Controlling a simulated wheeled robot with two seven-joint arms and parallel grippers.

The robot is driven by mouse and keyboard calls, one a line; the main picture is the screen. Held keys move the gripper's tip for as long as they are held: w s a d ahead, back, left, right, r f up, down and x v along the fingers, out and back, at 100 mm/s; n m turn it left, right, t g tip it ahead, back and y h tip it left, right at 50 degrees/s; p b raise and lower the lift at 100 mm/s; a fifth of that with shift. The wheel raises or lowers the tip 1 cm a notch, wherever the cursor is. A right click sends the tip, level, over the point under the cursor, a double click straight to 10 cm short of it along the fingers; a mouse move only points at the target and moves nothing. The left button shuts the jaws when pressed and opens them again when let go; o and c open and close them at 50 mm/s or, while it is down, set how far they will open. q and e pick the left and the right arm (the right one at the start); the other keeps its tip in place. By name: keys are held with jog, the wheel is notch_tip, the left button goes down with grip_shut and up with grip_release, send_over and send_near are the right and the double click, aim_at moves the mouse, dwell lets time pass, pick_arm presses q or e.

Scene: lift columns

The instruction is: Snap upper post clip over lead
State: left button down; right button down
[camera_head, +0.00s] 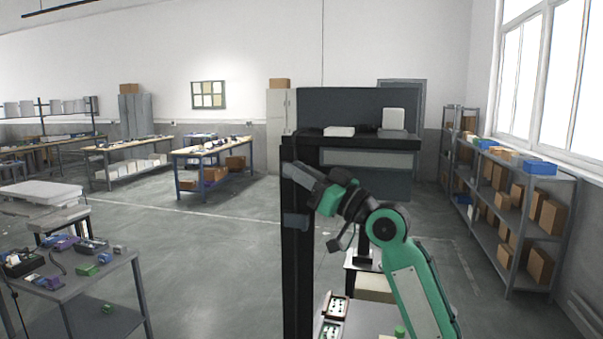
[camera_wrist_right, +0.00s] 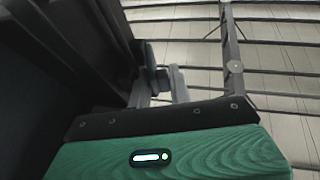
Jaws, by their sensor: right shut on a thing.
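The dark upright post (camera_head: 297,270) stands in the middle of the head view. A grey clip-like block (camera_head: 294,222) sits on its front, below my gripper. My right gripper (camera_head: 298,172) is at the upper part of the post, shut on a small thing. In the right wrist view a small grey piece, seemingly the upper post clip (camera_wrist_right: 178,85), shows at the jaws beside the dark post (camera_wrist_right: 60,75). The fingers hide much of it. I cannot make out the lead there or whether the clip is around it. My left gripper is out of view.
A dark cabinet (camera_head: 350,185) stands behind the post. A small table (camera_head: 365,315) with a parts tray (camera_head: 334,315) is below my right arm. A grey bench (camera_head: 75,295) with tools is at left, and shelves with boxes (camera_head: 525,205) at right. Open floor lies between.

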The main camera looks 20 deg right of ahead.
jog(key=c, duration=1.5)
grip_release()
jog(key=shift+s, duration=0.1)
jog(key=shift+o, duration=0.2)
jog(key=shift+s+a+r, duration=0.1)
jog(key=shift+a+r, duration=0.05)
jog(key=shift+a, duration=0.05)
jog(key=shift+d, duration=0.1)
